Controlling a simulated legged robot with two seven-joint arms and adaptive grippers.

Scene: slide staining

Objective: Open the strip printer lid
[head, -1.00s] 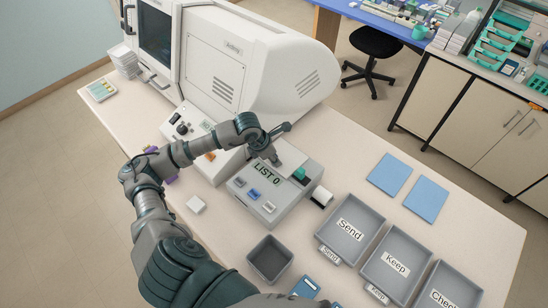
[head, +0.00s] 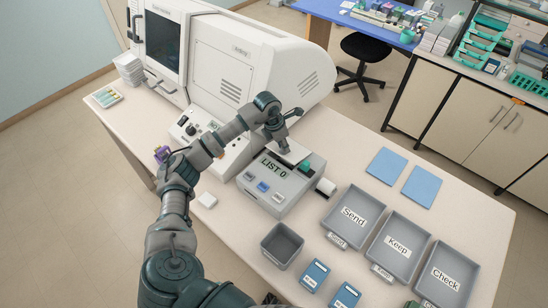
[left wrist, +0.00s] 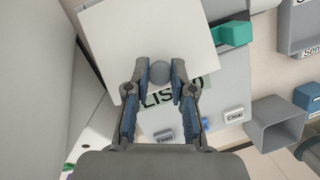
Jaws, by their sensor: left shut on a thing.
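The strip printer (head: 268,193) is a grey box on the bench with a "LIST 0" display and small buttons on its sloped front. Its pale lid (head: 293,152) is at the top rear and looks tilted up off the body. In the left wrist view the lid (left wrist: 140,35) is a pale square plate with a round grey knob (left wrist: 162,72). My left gripper (head: 281,143) is over the printer. In the left wrist view its fingers (left wrist: 162,78) are closed on the knob from both sides. A green part (head: 305,167) sits at the printer's right side. My right gripper is not in view.
A large white machine (head: 225,60) stands behind and left. Grey trays labelled Send (head: 353,216), Keep (head: 397,246) and Check (head: 446,277) lie to the right. A small open grey bin (head: 282,246) is in front. Two blue mats (head: 386,166) lie flat at the back right.

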